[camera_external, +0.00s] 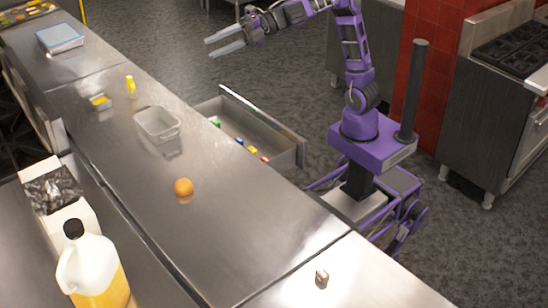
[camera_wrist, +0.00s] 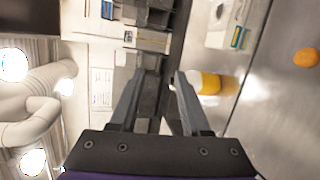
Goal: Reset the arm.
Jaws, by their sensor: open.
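My gripper (camera_external: 226,45) is at the top of the external view, raised above the level of the counter. Its two fingers are apart with nothing between them. In the wrist view the open fingers (camera_wrist: 158,88) point forward with the room behind them. My purple arm bends up from its base, which stands on the floor to the right of the counter.
The steel counter (camera_external: 225,235) holds an orange (camera_external: 184,187), a clear container (camera_external: 158,126), a yellow bottle (camera_external: 130,87), a jug (camera_external: 93,265) and a blue-lidded box (camera_external: 60,38). An open drawer (camera_external: 284,150) with small colored items juts out beside my base. A stove (camera_external: 515,50) stands right.

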